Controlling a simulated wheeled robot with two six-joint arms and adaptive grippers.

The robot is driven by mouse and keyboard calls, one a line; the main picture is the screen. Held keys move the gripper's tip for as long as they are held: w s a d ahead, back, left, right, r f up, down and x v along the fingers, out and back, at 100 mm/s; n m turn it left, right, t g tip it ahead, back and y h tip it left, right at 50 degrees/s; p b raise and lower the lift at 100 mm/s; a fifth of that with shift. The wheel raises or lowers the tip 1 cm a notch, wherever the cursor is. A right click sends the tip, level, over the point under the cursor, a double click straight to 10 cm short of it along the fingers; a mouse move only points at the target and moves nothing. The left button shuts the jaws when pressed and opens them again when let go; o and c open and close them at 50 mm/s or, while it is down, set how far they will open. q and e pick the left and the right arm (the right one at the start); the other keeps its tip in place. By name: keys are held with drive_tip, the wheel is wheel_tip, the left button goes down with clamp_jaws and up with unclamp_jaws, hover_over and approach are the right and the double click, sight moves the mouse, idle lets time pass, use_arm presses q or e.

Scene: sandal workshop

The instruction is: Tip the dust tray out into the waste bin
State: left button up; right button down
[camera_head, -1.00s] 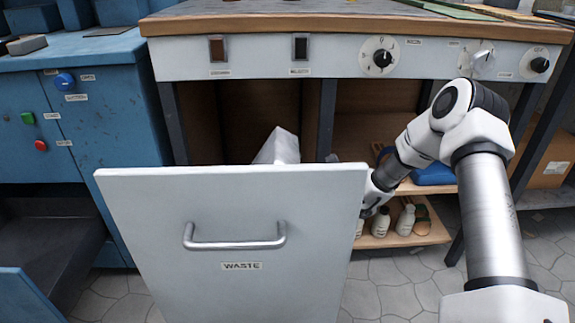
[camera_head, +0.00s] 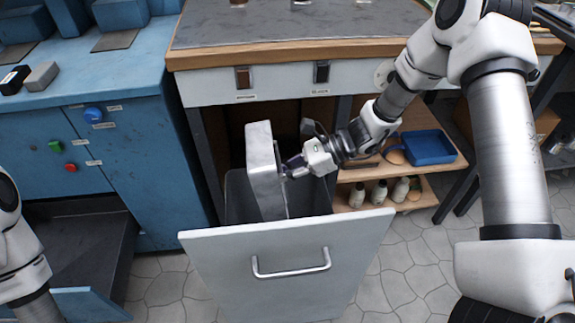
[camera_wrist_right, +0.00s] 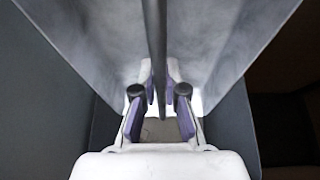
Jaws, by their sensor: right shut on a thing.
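The dust tray (camera_head: 262,165) is a grey metal pan, tipped steeply on edge over the open waste bin (camera_head: 238,200). My right gripper (camera_head: 290,168) is shut on the tray's handle at its right side. In the right wrist view the fingers (camera_wrist_right: 160,92) close around a dark bar, with grey tray surfaces (camera_wrist_right: 95,35) on both sides. The bin is dark inside and pulled out behind a pale front panel (camera_head: 225,255) with a bar handle. The tray's lower end is hidden behind the panel, and I see no dust. My left arm shows at the left edge; its gripper is out of view.
A workbench (camera_head: 300,52) overhangs the bin at the back. A blue cabinet (camera_head: 130,150) stands to the left. Shelves (camera_head: 440,165) to the right hold a blue tray (camera_head: 428,147) and several small bottles. Tiled floor (camera_head: 400,265) is clear at the front right.

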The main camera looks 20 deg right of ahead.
drive_tip(key=g+h+p, duration=0.1)
drive_tip(key=h+p, duration=0.2)
drive_tip(key=h, duration=0.2)
drive_tip(key=r+g+h+p, duration=0.1)
drive_tip(key=g+h+p, duration=0.1)
drive_tip(key=h+p, duration=0.2)
drive_tip(key=a+r+g+h+p, duration=0.1)
drive_tip(key=h+p, duration=0.2)
drive_tip(key=h, duration=0.4)
drive_tip(key=shift+r, duration=0.1)
idle(0.7)
idle(0.4)
